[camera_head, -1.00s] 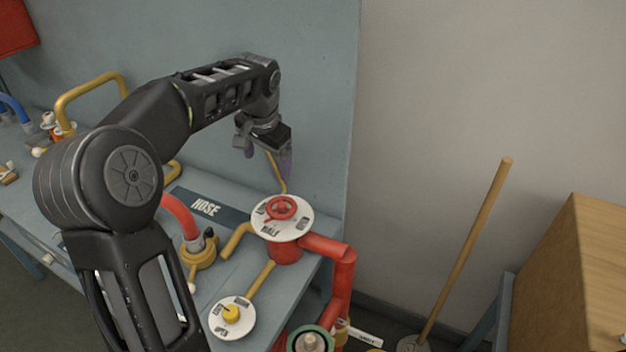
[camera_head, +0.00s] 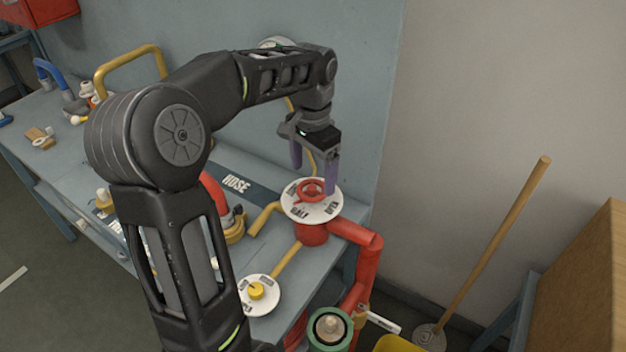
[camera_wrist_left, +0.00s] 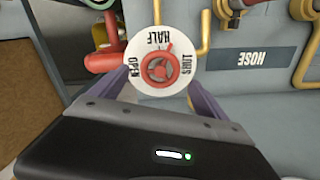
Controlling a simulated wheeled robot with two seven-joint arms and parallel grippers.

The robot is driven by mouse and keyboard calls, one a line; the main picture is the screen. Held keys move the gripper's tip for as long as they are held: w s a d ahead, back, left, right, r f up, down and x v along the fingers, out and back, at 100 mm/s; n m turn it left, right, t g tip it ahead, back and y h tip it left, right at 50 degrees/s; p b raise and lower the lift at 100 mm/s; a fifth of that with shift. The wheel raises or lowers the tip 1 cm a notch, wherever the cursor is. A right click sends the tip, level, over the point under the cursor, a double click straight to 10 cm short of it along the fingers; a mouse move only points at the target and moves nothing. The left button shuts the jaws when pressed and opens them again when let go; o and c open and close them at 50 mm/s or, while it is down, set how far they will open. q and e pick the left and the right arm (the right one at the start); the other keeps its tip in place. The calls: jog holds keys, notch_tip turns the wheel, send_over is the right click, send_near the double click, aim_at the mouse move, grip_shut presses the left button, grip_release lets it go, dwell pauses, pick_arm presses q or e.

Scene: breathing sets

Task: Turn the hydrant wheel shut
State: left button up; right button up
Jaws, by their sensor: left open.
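The red hydrant wheel (camera_head: 312,187) sits on a round white plate (camera_head: 298,208) on top of a red pipe, at the bench corner. In the left wrist view the wheel (camera_wrist_left: 160,68) is in the middle of the plate, which is marked OPEN, HALF and SHUT. Its red pointer (camera_wrist_left: 169,47) is near HALF, on the side towards SHUT. My left gripper (camera_head: 314,180) is open, pointing down at the wheel, its purple fingers apart on either side. I cannot tell whether they touch it. My right gripper is not in view.
A yellow knob (camera_head: 256,291) on a smaller white dial stands nearer. A red hose and brass fitting (camera_head: 235,230) lie left of the wheel, with the HOSE label (camera_head: 236,184) behind. A red pipe (camera_head: 368,260) drops at the right. A wooden pole (camera_head: 495,245) leans beyond.

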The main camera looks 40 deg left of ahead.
aim_at(313, 187)
pick_arm(q)
jog(key=shift+f, duration=1.75)
jog(key=shift+c, duration=0.3)
jog(key=c, duration=1.3)
